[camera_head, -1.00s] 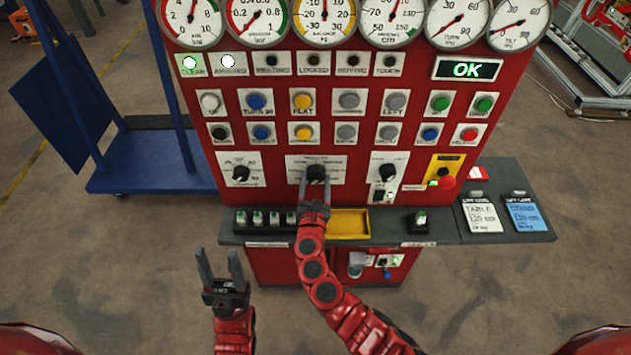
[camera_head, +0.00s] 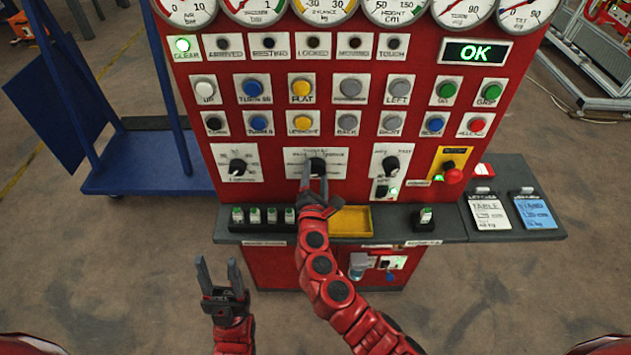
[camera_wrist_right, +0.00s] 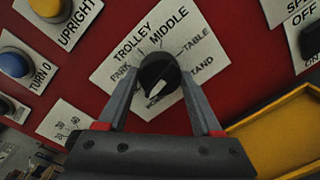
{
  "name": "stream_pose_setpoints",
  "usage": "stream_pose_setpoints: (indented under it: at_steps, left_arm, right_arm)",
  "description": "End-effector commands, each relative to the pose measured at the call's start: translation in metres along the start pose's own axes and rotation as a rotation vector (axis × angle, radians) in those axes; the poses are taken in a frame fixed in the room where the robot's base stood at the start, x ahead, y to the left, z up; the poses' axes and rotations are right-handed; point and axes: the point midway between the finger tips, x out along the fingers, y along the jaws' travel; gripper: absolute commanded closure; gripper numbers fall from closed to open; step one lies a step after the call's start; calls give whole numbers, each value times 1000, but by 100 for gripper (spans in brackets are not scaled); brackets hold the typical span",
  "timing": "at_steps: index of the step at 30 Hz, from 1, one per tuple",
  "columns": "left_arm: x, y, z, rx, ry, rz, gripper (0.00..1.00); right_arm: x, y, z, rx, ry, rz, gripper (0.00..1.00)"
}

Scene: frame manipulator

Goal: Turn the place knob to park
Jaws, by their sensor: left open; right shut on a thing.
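The place knob (camera_head: 317,166) is a black dial on a white plate in the middle of the red panel's lower row. The right wrist view shows the knob (camera_wrist_right: 159,74) with labels TROLLEY, MIDDLE, TABLE, STAND and PARK around it; a lower label is partly hidden. The knob's white mark faces the picture's bottom, away from PARK (camera_wrist_right: 122,76) at its left. My right gripper (camera_head: 316,182) is shut on the knob, one finger on each side. My left gripper (camera_head: 220,272) is open and empty, low in front of the panel.
A red emergency button (camera_head: 453,176) is farther right. A shelf below holds a yellow tray (camera_head: 352,222) and several small green-topped items. A blue cart (camera_head: 150,165) stands at left.

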Motion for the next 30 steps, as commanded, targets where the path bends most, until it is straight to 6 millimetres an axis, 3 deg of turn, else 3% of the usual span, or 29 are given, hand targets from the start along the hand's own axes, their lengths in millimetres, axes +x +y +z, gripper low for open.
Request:
stream_pose_setpoints:
  at_steps: [1,18,30]
  left_arm:
    - [-10,0,2,0,0,0,50]
    - [-69,3,12,0,0,0,50]
    - [-101,5,17,0,0,0,50]
  right_arm:
    - [0,-4,-4,48,2,-1,89]
    - [0,-6,-3,585,29,-8,89]
    - [0,-5,-2,868,47,-12,89]
